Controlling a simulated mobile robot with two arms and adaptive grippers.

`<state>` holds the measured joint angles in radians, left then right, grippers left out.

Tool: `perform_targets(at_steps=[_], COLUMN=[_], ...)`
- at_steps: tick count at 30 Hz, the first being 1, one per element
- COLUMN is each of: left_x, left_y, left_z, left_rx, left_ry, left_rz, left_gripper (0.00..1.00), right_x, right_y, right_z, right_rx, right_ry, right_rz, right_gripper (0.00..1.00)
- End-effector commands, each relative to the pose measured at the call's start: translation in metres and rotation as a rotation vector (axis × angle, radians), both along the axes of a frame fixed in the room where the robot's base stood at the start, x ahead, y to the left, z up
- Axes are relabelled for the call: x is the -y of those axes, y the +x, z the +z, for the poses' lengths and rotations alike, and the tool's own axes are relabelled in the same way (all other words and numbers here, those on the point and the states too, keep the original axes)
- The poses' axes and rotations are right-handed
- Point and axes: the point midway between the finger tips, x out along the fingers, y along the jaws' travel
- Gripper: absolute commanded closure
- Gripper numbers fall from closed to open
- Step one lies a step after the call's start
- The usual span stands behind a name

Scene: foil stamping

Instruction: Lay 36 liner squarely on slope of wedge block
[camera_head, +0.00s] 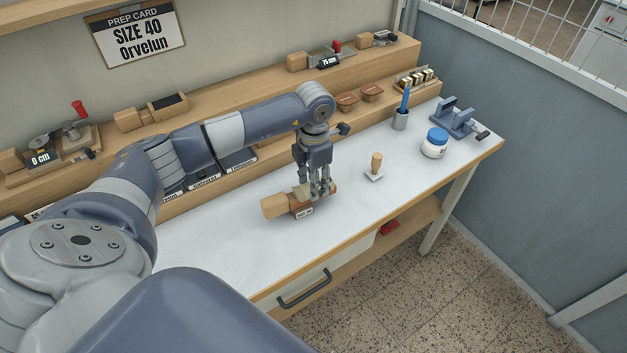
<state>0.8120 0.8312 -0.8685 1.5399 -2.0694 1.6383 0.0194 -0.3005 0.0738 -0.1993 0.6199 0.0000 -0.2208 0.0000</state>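A light wooden wedge block (274,206) lies on the white bench top, with a small white label (304,212) on its near side, too small to read. A darker brown piece (331,189) is at its right end, partly hidden by my fingers. I cannot tell whether it is the liner or part of the block. My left gripper (317,193) points straight down over the right part of the block, with its fingers at the brown piece. Whether they are closed on it is not clear. My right gripper is not in view.
A wooden-handled stamp (375,167), a white jar with blue lid (434,143), a cup with a blue tool (400,119) and a grey-blue stand (456,119) are to the right. A wall card (138,36) reads "SIZE 40 Orvelun". The front bench top is clear.

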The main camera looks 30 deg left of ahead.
Motion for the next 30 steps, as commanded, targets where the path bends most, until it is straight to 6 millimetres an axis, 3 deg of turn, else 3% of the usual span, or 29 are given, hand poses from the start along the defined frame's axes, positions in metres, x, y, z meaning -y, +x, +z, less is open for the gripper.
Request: perform_targets(at_steps=[12, 13, 15, 26, 30], left_x=[0.0, 0.0, 0.0, 0.0, 0.0], left_y=[0.0, 0.0, 0.0, 0.0, 0.001], left_z=[-0.001, -0.001, -0.002, 0.0, 0.013], left_rx=[0.0, 0.0, 0.0, 0.0, 0.003], left_ry=[0.0, 0.0, 0.0, 0.0, -0.001], left_rz=[0.0, 0.0, 0.0, 0.0, 0.0], left_gripper=[0.69, 0.52, 0.36, 0.36, 0.36], right_x=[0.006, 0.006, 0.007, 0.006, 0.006], right_y=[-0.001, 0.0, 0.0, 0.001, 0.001], right_z=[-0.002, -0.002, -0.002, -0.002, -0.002], right_rx=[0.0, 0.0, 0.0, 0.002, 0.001], right_ry=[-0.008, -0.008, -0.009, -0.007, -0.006], right_rz=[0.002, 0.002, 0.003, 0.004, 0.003], right_gripper=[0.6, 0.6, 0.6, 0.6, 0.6])
